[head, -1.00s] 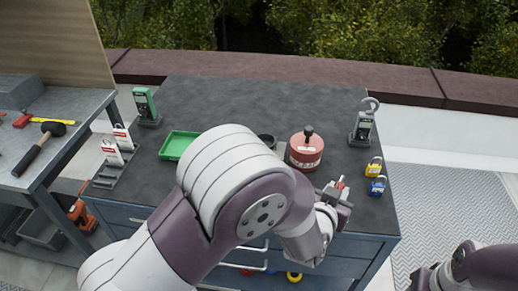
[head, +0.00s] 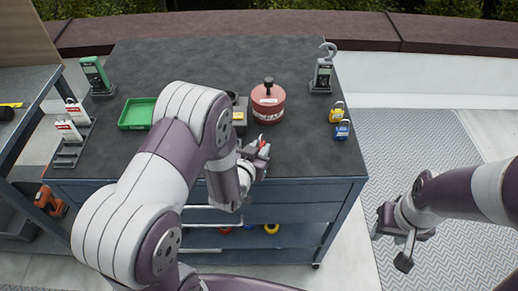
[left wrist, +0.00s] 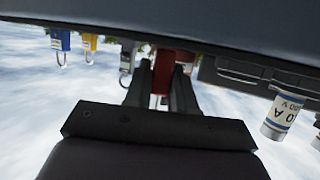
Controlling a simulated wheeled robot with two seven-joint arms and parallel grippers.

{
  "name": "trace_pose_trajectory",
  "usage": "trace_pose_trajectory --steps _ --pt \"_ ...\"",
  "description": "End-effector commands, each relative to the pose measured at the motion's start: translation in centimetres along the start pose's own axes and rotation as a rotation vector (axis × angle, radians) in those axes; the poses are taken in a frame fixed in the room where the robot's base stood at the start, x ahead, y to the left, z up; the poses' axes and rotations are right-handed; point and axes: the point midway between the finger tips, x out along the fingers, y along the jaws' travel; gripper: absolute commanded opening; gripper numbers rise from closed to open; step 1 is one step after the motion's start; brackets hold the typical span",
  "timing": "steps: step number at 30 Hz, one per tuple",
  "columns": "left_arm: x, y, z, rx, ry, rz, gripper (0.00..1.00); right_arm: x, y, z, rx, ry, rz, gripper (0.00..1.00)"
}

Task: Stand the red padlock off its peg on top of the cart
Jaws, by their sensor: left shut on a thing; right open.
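The red padlock (head: 262,142) is between the fingers of my left gripper (head: 258,152), near the front edge of the cart top (head: 310,155). My left gripper is shut on it. In the left wrist view, which is upside down, the red body (left wrist: 165,75) shows between the two dark fingers (left wrist: 160,92). I cannot tell whether the padlock touches the cart top. A blue padlock (head: 342,131) and a yellow padlock (head: 336,114) stand at the cart's right side. My right gripper (head: 397,243) is open and empty, off the cart's right side. The peg is not clearly visible.
A red round container (head: 268,108) with a black knob stands just behind my left gripper. Free room lies right of the container.

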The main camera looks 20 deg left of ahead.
Motion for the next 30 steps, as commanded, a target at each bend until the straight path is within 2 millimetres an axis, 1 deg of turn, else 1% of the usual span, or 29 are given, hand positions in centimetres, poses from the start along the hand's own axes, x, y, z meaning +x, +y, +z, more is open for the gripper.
trace_pose_trajectory --steps 3,4,6,13,16,17,20,27,30 --pt "0.2 0.0 0.4 0.0 0.0 0.0 0.0 0.5 0.0 0.1 0.0 0.0 0.0 0.43" --pt "0.1 0.0 0.3 0.0 0.0 0.0 0.31 0.3 0.0 0.1 0.0 0.0 0.0 0.43" --pt "0.1 0.0 0.3 0.0 0.0 0.0 0.5 0.3 0.0 0.0 0.0 0.0 0.0 0.43" --pt "0.1 0.0 0.3 0.0 0.0 0.0 0.5 0.3 0.0 0.0 0.0 0.0 0.0 0.43" --pt "-0.1 0.0 -0.3 0.0 0.0 0.0 0.5 -0.3 0.0 0.0 0.0 0.0 0.0 0.43" --pt "-0.3 0.0 -0.2 0.0 -0.001 0.0 0.5 -0.2 0.0 0.0 0.0 0.0 0.0 0.43" --pt "-1.9 0.0 -0.1 0.0 -0.001 0.0 0.5 0.0 0.0 0.0 0.0 0.0 0.0 0.43" --pt "-8.1 0.0 -0.1 0.0 -0.001 -0.001 0.5 -0.2 0.0 0.0 0.0 0.0 0.0 0.43" --pt "-10.1 0.0 -0.1 0.0 -0.001 -0.001 0.5 -0.2 0.0 0.0 0.0 0.0 0.0 0.43"
